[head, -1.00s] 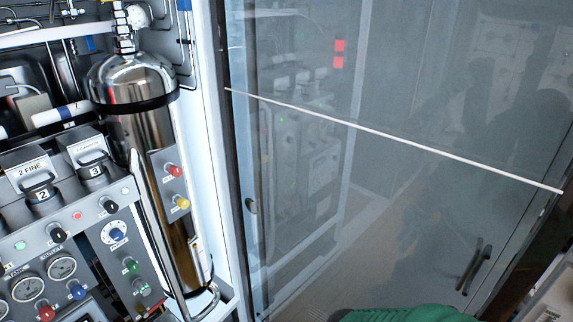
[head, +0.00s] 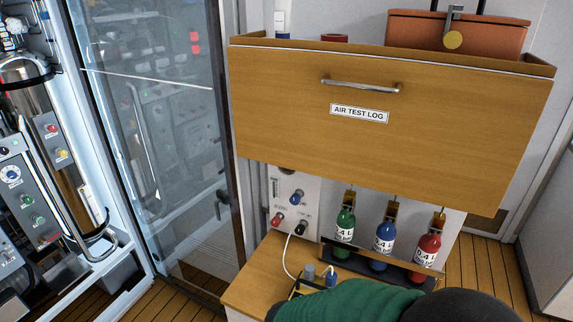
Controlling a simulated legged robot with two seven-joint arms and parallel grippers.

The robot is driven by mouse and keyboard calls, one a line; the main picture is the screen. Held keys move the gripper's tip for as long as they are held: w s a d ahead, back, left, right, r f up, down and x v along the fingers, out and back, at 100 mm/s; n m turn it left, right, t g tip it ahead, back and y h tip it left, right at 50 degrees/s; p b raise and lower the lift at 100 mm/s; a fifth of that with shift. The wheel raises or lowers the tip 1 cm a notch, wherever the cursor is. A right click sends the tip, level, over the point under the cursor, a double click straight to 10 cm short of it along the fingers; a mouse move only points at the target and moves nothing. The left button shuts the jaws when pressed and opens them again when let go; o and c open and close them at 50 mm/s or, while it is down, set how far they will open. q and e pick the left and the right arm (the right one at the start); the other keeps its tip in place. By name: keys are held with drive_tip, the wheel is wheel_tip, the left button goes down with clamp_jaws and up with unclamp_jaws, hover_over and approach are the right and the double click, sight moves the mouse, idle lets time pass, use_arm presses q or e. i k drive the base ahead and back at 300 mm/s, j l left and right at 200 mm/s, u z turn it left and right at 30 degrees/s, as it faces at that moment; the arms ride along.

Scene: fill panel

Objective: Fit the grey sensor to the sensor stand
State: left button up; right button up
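A small grey cylinder (head: 309,271), which may be the grey sensor, stands on the low wooden top at the bottom middle. A blue fitting (head: 331,279) is right beside it. Both rise from a dark holder with yellowish edges (head: 297,289), which may be the sensor stand; its lower part is hidden. A green sleeved arm part (head: 350,303) with a black rounded end covers the area in front. I see neither gripper's fingers.
An open wooden drawer labelled AIR TEST LOG (head: 390,120) juts out above. Green, blue (head: 384,240) and red bottles stand in a rack below it. A white hose (head: 287,262) runs down from the grey valve panel (head: 291,190). A glass door (head: 160,130) is at left.

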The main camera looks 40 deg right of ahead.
sight(39, 220)
drive_tip(key=k+l+u, duration=0.1)
drive_tip(key=k+l, duration=0.55)
drive_tip(key=k+l+u, duration=0.1)
drive_tip(key=k+l, duration=0.5)
drive_tip(key=k, duration=0.15)
drive_tip(key=l, duration=0.6)
drive_tip(key=k+l+u, duration=0.1)
drive_tip(key=l, duration=1.05)
drive_tip(key=i+l, duration=0.1)
drive_tip(key=l, duration=0.6)
drive_tip(key=l+u, duration=0.1)
drive_tip(key=l, duration=0.6)
drive_tip(key=i+l, duration=0.15)
drive_tip(key=l, duration=0.55)
drive_tip(key=k+j, duration=0.1)
drive_tip(key=j, duration=0.7)
drive_tip(key=k+j, duration=0.1)
drive_tip(key=j, duration=2.65)
drive_tip(key=i+j, duration=1)
drive_tip(key=i, duration=0.2)
drive_tip(key=i+j, duration=0.1)
drive_tip(key=i, duration=1.2)
drive_tip(key=i+j, duration=0.1)
drive_tip(key=i, duration=1.2)
